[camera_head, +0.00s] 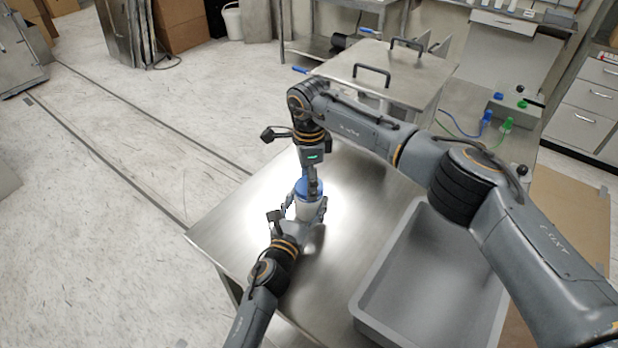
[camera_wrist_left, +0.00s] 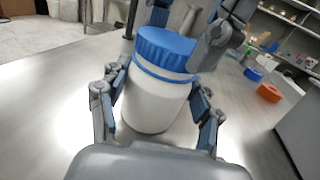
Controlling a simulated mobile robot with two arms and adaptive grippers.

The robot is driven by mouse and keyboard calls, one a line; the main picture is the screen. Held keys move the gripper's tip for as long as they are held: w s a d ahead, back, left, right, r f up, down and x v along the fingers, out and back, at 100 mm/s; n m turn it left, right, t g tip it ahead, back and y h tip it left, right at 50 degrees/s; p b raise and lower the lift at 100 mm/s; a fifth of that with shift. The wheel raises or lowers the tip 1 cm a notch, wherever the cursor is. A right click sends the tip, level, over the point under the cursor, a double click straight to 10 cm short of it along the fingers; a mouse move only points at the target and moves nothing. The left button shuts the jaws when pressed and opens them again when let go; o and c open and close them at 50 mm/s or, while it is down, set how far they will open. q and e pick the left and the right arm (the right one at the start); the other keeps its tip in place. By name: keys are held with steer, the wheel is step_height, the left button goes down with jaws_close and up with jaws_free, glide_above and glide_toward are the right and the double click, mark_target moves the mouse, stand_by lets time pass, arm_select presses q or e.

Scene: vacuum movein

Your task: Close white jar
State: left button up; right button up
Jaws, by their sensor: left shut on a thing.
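The white jar (camera_head: 308,209) stands on the metal table, with a blue lid (camera_head: 303,187) on its top. In the left wrist view the white jar (camera_wrist_left: 155,100) is large, and its blue lid (camera_wrist_left: 166,48) sits over a blue band. My left gripper (camera_head: 306,214) is shut on the jar body, a finger on each side. My right gripper (camera_head: 312,184) comes down from above at the lid. In the left wrist view its fingers (camera_wrist_left: 190,28) are at the lid's back and right side; whether they press on it I cannot tell.
A grey tray (camera_head: 372,285) lies on the table to the right, under my right arm. A metal box with black handles (camera_head: 385,70) stands behind. Blue and green items (camera_head: 487,118) are at the back right. The table (camera_head: 240,222) is clear left of the jar.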

steer(key=m, duration=0.4)
steer(key=shift+m, duration=0.4)
steer(key=m, duration=0.6)
steer(key=shift+m, duration=0.4)
steer(key=m, duration=0.6)
steer(key=shift+f+m, duration=0.1)
steer(key=shift+m, duration=0.2)
steer(key=m, duration=0.6)
steer(key=shift+m, duration=0.4)
steer(key=m, duration=1.5)
steer(key=shift+m, duration=0.3)
steer(key=m, duration=0.4)
steer(key=shift+m, duration=0.4)
steer(key=shift+w, duration=0.1)
